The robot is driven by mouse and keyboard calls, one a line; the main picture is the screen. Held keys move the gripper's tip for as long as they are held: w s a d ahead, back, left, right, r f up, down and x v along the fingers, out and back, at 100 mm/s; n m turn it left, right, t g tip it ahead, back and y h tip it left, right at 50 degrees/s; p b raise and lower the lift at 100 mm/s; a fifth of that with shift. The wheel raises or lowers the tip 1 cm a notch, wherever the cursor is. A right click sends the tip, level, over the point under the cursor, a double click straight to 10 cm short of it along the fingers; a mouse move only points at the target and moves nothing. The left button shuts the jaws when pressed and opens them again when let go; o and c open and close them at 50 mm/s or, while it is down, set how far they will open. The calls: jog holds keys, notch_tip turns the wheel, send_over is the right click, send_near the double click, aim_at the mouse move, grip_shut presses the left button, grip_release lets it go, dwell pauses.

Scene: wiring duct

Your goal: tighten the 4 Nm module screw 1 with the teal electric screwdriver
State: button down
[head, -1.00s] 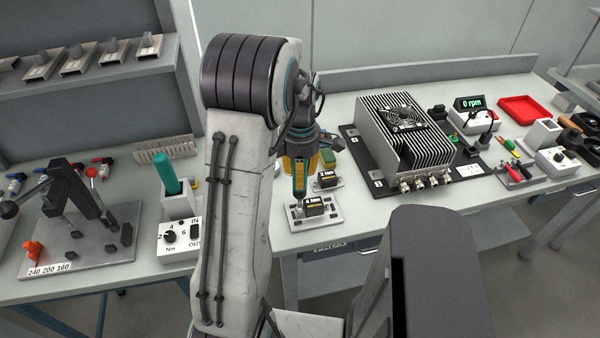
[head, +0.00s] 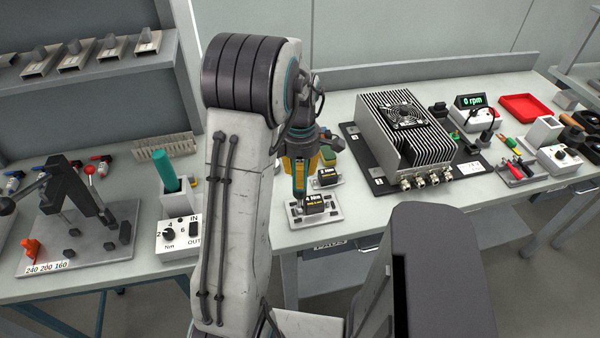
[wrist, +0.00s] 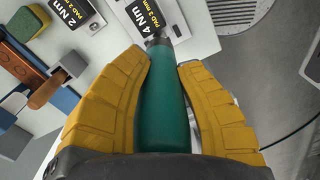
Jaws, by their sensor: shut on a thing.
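My gripper (head: 299,186) is shut on a teal screwdriver (wrist: 163,105), which lies between the two yellow fingers in the wrist view. The tool's grey front end points at the black-labelled 4 Nm module (wrist: 152,14). In the head view this module (head: 315,204) sits on a light plate, with my gripper just above its left part. The screw and the tool tip are hidden, so I cannot tell whether they touch.
The 2 Nm module (head: 328,177) stands just behind. Another teal handle (head: 165,170) leans in a holder beside a torque-dial box (head: 178,238). A finned heatsink unit (head: 405,125) stands to the right, and a lever fixture (head: 90,215) to the left.

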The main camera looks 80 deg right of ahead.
jog(key=shift+r, duration=0.1)
jog(key=shift+r+p, duration=2.3)
jog(key=shift+r, duration=0.6)
